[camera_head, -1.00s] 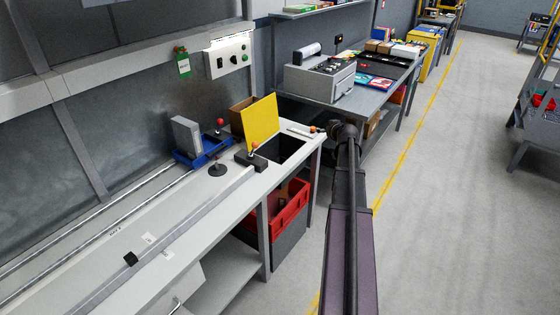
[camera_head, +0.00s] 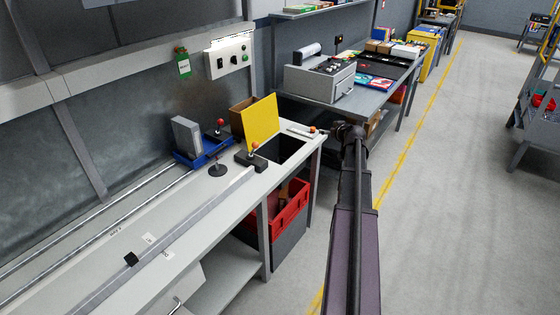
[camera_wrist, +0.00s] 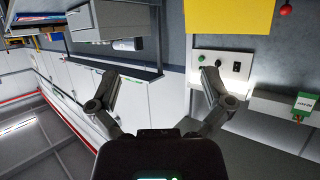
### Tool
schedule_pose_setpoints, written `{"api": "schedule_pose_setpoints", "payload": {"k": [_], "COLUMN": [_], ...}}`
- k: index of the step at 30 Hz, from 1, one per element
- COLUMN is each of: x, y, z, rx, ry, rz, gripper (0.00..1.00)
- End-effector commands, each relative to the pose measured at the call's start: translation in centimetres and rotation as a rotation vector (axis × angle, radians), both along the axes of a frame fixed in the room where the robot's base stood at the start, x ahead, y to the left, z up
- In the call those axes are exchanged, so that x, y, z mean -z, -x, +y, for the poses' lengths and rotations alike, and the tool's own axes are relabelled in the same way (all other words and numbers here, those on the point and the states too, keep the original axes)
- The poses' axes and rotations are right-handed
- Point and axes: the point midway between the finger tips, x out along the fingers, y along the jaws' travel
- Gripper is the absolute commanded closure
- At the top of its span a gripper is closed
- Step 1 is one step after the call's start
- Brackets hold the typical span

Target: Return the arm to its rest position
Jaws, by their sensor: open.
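My gripper (camera_wrist: 160,82) shows in the wrist view with its two fingers spread wide apart and nothing between them. In the head view my arm rises from the bottom edge along the right side of the near bench, and its far joint is at the bench's right corner. The gripper itself cannot be made out in the head view. Beyond the fingers, the wrist view shows a control box (camera_wrist: 222,66) on the wall and a yellow panel (camera_wrist: 228,16), both tilted by the camera's angle.
The near bench (camera_head: 185,215) holds a blue tray (camera_head: 207,152), red-knobbed levers and an upright yellow panel (camera_head: 261,121). A red crate (camera_head: 290,207) is below. A grey machine (camera_head: 318,80) stands on the bench behind. The floor (camera_head: 440,210) to the right is open.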

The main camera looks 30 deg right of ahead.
Motion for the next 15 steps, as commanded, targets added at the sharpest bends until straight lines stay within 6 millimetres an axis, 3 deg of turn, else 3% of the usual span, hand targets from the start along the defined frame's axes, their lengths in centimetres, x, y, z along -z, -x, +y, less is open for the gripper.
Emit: {"api": "schedule_pose_setpoints", "payload": {"k": [10, 15], "x": [0.0, 0.5], "y": [-0.1, -0.7], "z": [0.3, 2.7], "rx": [-0.004, -0.036], "ry": [-0.002, -0.020], "rz": [0.002, 0.025], "gripper": [0.00, 0.00]}}
